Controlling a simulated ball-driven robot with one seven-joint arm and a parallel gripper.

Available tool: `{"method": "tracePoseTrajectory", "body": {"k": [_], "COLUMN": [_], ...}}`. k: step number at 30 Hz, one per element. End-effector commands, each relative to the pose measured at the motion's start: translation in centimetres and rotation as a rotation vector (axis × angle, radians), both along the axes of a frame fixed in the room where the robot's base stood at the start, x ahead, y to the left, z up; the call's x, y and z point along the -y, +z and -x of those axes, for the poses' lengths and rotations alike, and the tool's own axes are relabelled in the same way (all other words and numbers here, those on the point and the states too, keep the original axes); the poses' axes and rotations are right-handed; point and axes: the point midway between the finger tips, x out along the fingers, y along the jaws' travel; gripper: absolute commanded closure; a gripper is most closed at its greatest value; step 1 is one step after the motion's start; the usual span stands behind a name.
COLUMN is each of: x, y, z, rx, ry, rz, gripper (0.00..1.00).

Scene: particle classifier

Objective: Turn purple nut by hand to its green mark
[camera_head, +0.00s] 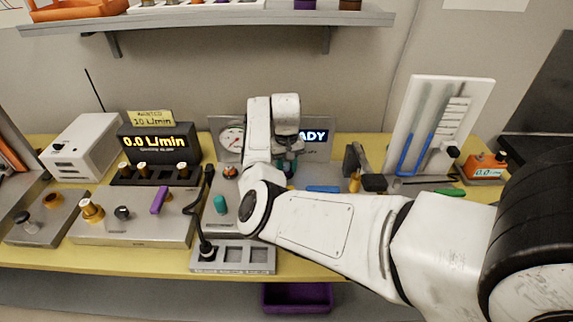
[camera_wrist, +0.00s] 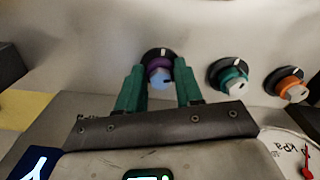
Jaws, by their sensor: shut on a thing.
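The purple nut (camera_wrist: 157,62) is in the wrist view, on a black round base with a white tick at its top. The nut's sides are partly hidden by the fingers. I cannot make out a green mark by the nut. In the head view my arm hides the nut, and only a bit of my green fingers (camera_head: 290,166) shows below the wrist.
A teal nut (camera_wrist: 231,75) and an orange nut (camera_wrist: 288,82) are to the right of the purple one. A kPa gauge (camera_wrist: 302,155) is at lower right. In the head view, a goosenecked device (camera_head: 206,215) stands left of my arm and a white tube panel (camera_head: 437,125) stands right.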

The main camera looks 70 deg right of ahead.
Motion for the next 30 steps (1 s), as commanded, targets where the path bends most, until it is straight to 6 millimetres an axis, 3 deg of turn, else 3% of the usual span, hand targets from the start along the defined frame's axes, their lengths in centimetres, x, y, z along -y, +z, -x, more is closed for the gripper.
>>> {"method": "tracePoseTrajectory", "body": {"k": [9, 21, 22, 30], "x": [-0.02, -0.01, -0.01, -0.03], "y": [0.18, 0.2, 0.2, 0.11], "z": [-0.12, -0.24, -0.24, -0.17], "rx": [0.001, 0.003, 0.003, 0.001], "ry": [-0.264, -0.305, -0.305, -0.304], "rz": [0.002, 0.003, 0.003, 0.002], "gripper": [0.95, 0.95, 0.64, 0.39]}}
